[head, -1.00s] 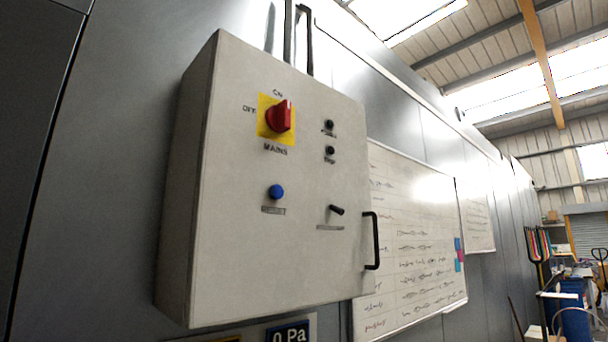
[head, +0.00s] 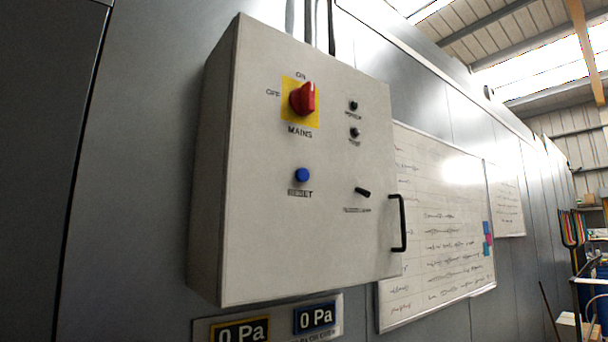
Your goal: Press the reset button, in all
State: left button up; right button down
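The blue reset button (head: 302,175) is on the front of a light grey control box (head: 260,230) in the head view. It sits left of the middle of the panel, above a small label that reads roughly "RESET". Above it is the red mains switch (head: 303,99) on a yellow plate, marked ON and OFF. Nothing covers the button, and I cannot tell whether it is pressed in. Neither of my grippers is in the head view.
Two small dark knobs (head: 354,105) and a black lever (head: 363,192) share the panel. A black handle (head: 402,222) sticks out at its right edge. Below are displays reading 0 Pa (head: 317,317). A whiteboard (head: 440,230) hangs to the right.

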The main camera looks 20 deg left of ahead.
aim_at(301, 174)
jog(key=z, duration=1.1)
jog(key=i, duration=0.95)
jog(key=u, duration=1.7)
